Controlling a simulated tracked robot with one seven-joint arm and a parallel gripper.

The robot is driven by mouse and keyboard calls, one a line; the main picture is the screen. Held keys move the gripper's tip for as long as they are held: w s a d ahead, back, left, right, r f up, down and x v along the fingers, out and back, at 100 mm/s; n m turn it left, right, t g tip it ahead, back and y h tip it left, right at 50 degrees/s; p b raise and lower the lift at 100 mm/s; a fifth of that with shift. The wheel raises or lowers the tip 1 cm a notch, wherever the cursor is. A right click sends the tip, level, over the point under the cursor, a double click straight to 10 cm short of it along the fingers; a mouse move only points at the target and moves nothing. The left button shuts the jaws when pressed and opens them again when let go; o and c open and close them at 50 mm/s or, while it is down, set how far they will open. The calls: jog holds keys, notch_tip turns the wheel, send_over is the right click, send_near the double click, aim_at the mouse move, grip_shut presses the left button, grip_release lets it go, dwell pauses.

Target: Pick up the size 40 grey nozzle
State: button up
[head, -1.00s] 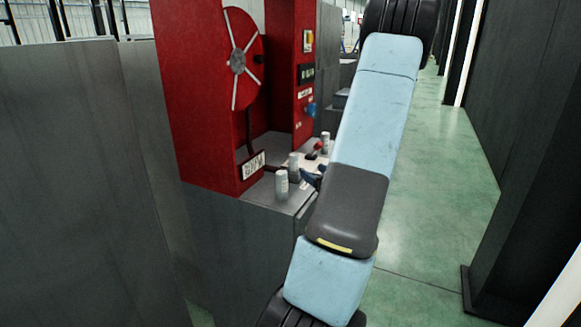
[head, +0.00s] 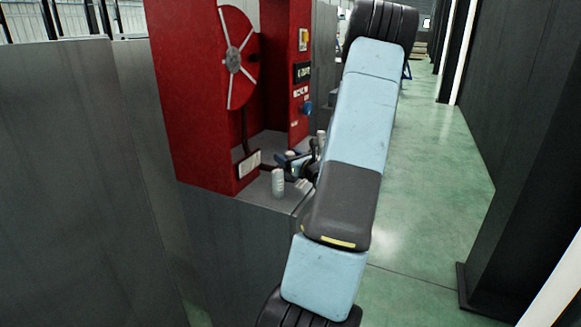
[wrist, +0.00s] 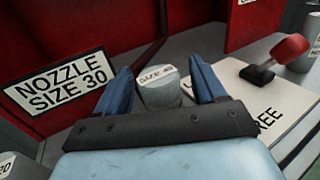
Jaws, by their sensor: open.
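A grey cylindrical nozzle (wrist: 160,92) stands upright between the two blue fingers of my open gripper (wrist: 163,84) in the wrist view. Its top label reads "SIZE" and a number that looks like 40 but is blurred. The fingers are on either side of it, with a gap visible on each side. In the head view my gripper (head: 293,160) is small at the bench, behind the front grey nozzle (head: 278,183), and partly covers the nozzle between its fingers. Another grey nozzle (head: 321,138) stands farther back, partly hidden by my arm.
A sign (wrist: 57,80) reading "NOZZLE SIZE 30" is on the red cabinet (head: 205,110) beside the fingers. A white plate (wrist: 262,103) with a red-knobbed lever (wrist: 280,58) lies right of my gripper. A nozzle top marked 20 (wrist: 6,165) shows at the lower left.

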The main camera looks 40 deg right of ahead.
jog(key=shift+w+d, duration=0.1)
jog(key=shift+w, duration=0.45)
jog(key=shift+c, duration=0.2)
jog(key=c, duration=1.2)
jog(key=shift+o, duration=0.2)
